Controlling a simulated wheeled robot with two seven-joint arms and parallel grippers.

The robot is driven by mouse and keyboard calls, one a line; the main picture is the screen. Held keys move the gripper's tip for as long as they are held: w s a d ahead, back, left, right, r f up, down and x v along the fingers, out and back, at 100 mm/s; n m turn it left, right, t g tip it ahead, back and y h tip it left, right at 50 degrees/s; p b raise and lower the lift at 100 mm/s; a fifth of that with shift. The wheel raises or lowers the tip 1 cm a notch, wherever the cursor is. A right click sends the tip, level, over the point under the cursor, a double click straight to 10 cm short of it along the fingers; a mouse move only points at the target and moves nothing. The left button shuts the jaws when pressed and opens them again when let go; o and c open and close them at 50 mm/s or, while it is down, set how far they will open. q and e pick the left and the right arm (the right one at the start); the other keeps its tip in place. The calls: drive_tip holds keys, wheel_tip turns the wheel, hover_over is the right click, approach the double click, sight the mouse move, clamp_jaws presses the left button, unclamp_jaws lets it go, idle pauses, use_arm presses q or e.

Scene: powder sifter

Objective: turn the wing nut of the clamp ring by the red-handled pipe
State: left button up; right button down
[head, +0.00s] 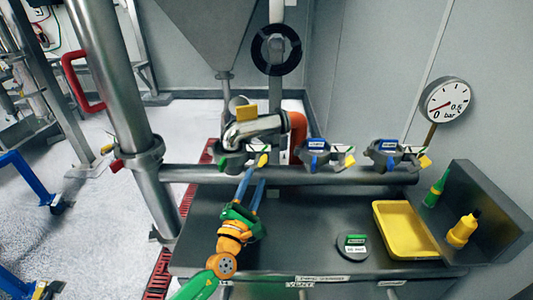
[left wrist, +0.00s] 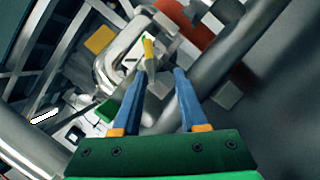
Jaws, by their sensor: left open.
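The large steel pipe with a red handle (head: 80,82) stands upright at the left of the head view. To its right, the nearest clamp ring (head: 234,160) on the rail sits under a shiny bent pipe (head: 255,128). This ring has a green part and a yellow-tipped wing nut (head: 263,160), which also shows in the left wrist view (left wrist: 149,50). My left gripper (head: 255,177) is open, its blue fingers pointing at the wing nut. In the left wrist view the nut appears just beyond and between the fingertips (left wrist: 159,74); contact cannot be told. My right gripper is not in view.
Two clamp rings with blue parts (head: 327,156) (head: 399,155) sit farther right along the horizontal pipe (head: 330,175). An orange-red pipe (head: 298,135) stands close behind the bent pipe.

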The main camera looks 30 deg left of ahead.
sight(259, 167)
use_arm(q)
drive_tip(key=w+r, duration=0.1)
drive_tip(key=w, duration=0.1)
drive_tip(key=w+r, duration=0.2)
drive_tip(key=shift+a, duration=0.4)
drive_tip(key=shift+w+a+f, duration=0.1)
drive_tip(key=shift+w, duration=0.2)
drive_tip(key=shift+s, duration=0.2)
drive_tip(key=shift+s+r, duration=0.15)
drive_tip(key=shift+r, duration=0.1)
drive_tip(key=shift+c, duration=1.1)
clamp_jaws()
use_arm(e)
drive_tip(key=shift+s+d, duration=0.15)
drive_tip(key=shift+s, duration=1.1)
